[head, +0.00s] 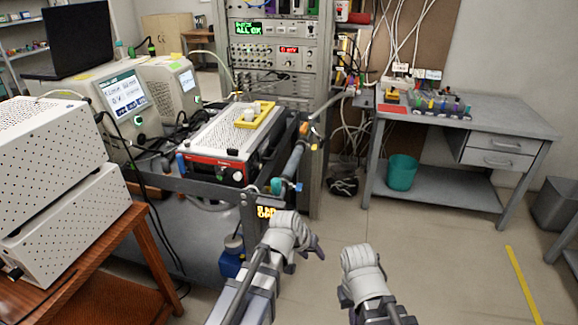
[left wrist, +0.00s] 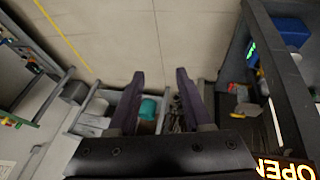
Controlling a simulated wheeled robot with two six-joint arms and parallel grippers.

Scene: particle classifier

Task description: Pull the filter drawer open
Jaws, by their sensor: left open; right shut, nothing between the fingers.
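I cannot pick out the filter drawer for certain in either view. The particle instrument (head: 215,167), a grey box with a red-edged front, sits on the dark cart (head: 205,192). A lit amber display (head: 266,211) below the cart's front corner is partly covered by my left gripper (head: 305,258); in the left wrist view, amber letters (left wrist: 285,170) read OPEN. My left gripper also shows in the left wrist view (left wrist: 160,74), fingers apart with nothing between them. My right gripper (head: 348,300) is shut and empty over the floor, right of the left one; its fingertips are mostly hidden.
A grey desk (head: 470,120) with two drawers stands at the back right, with a teal bin (head: 402,172) on its lower shelf. A wooden table (head: 75,255) with white perforated boxes is at the left. A rack (head: 275,60) stands behind.

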